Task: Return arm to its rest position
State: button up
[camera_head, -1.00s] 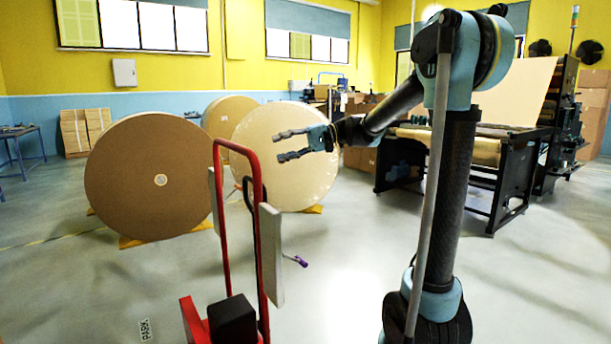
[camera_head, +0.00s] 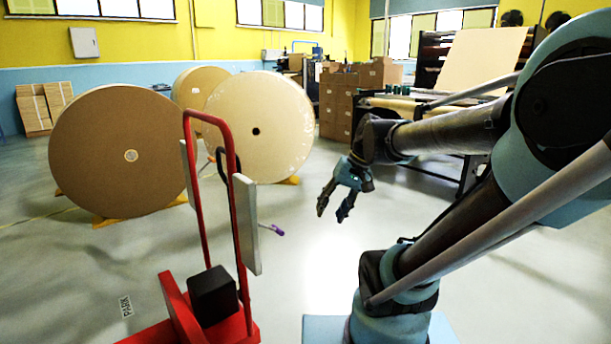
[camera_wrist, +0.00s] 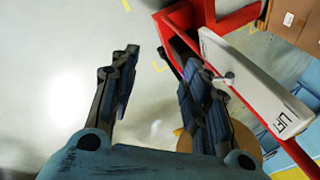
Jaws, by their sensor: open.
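My gripper (camera_head: 335,203) hangs open and empty above the floor at the middle of the head view, fingers pointing down and to the left.
The red truck bears a pale panel (camera_head: 246,225) and a black block (camera_head: 212,294). A purple-tipped lever (camera_head: 276,230) sticks out towards my gripper. Large paper rolls (camera_head: 100,160) (camera_head: 275,100) stand on wedges behind. A machine (camera_head: 440,105) and cartons (camera_head: 340,100) are at the back.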

jog(key=s+d+f+t+h, duration=0.1)
jog(key=s+d+f+h, duration=0.3)
jog(key=s+d+f, duration=0.3)
jog(key=d+f, duration=0.2)
jog(key=d, duration=0.2)
jog(key=shift+d+f+m+h, duration=0.25)
jog(key=shift+f+m+h, duration=0.05)
jog(key=shift+f+m, duration=0.1)
